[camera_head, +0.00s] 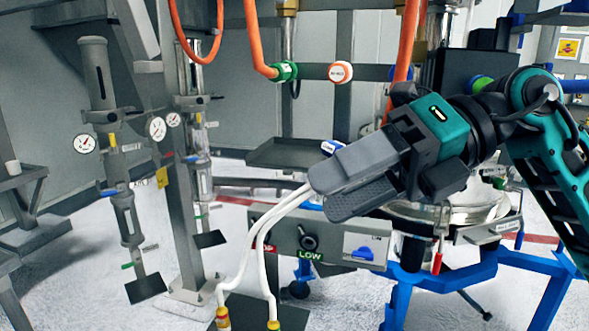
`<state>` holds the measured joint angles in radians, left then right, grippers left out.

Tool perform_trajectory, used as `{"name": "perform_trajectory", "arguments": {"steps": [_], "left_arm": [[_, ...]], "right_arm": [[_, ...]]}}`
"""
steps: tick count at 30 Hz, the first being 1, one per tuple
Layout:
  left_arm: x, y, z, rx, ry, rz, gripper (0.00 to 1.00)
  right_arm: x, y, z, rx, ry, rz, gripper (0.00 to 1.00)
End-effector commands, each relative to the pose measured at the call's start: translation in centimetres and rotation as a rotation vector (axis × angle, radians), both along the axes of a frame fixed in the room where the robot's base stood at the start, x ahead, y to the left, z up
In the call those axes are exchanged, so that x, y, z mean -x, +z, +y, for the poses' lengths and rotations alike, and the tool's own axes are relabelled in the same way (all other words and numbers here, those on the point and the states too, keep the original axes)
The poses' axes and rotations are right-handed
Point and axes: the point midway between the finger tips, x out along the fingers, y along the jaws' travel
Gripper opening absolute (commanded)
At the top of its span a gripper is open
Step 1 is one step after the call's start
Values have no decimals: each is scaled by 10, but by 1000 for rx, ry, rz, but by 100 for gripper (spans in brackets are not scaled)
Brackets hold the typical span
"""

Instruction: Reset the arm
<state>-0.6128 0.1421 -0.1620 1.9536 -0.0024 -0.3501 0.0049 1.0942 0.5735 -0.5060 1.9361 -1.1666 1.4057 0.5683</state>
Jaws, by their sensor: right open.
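My right arm comes in from the right, a teal and black arm that reaches to the middle of the view. Its gripper (328,192) points left and slightly down, with its two grey fingers apart and nothing between them. It is in front of the sifter frame, above a grey control box (335,238) with a black knob, a "LOW" label and a blue switch. The gripper hides part of the frame behind it. My left gripper is not in view.
White hoses (262,245) run down close to the fingertips. A metal sifter bowl (450,212) on a blue stand (440,280) sits below my right arm. Orange hoses (256,42) hang above. A dark tray (286,153) is behind. Grey cylinders with gauges stand at left.

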Motion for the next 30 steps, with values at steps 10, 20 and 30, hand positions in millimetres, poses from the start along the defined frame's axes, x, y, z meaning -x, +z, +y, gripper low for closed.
{"name": "perform_trajectory", "arguments": {"steps": [10, 20, 30], "left_arm": [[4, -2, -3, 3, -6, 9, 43], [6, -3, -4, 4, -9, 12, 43], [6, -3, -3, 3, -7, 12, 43]], "right_arm": [[-21, -20, 14, -746, -57, 541, 61], [-89, -134, -45, -1281, -586, 1102, 61], [-45, -370, -109, -1404, -1435, 1661, 61]]}}
